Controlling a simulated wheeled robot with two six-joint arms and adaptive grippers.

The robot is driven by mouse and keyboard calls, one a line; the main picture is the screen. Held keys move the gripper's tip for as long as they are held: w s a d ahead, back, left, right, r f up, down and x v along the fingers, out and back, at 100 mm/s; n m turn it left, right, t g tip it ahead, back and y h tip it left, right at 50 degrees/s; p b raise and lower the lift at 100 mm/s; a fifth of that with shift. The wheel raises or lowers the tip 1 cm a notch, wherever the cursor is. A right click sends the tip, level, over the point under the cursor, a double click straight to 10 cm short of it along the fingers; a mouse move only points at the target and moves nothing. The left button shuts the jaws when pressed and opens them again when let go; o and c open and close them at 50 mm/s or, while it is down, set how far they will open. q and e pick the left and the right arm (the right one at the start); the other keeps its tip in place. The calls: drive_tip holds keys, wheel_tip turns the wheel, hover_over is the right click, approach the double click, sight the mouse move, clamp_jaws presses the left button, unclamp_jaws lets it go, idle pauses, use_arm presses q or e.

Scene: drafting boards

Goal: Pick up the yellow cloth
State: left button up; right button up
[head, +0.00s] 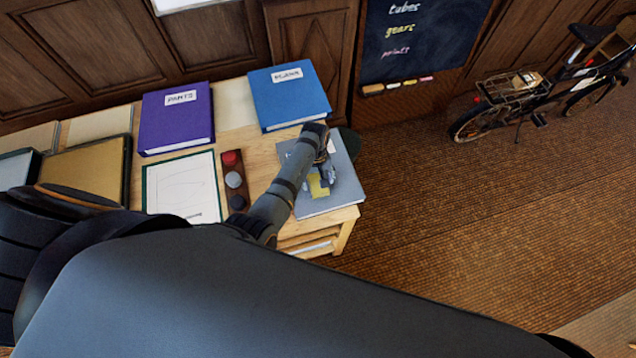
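The yellow cloth (317,187) is a small yellow patch on a grey book or folder (345,190) at the right end of the wooden table. My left gripper (326,178) points down right at the cloth and covers part of it. Its fingers are small and dark, and I cannot tell whether they are open or shut, or whether they touch the cloth. My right gripper is not in view.
A blue binder (290,95) and a purple binder (177,118) lie at the table's back. A framed drawing (183,188) and a brown strip with round pieces (234,180) lie left of my forearm. A bicycle (535,95) stands at the far right; the floor between is clear.

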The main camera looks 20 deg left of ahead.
sight(312, 189)
use_arm(q)
drive_tip(key=c, duration=0.7)
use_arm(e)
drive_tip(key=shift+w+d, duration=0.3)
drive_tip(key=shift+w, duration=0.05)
use_arm(q)
drive_tip(key=shift+r, duration=0.1)
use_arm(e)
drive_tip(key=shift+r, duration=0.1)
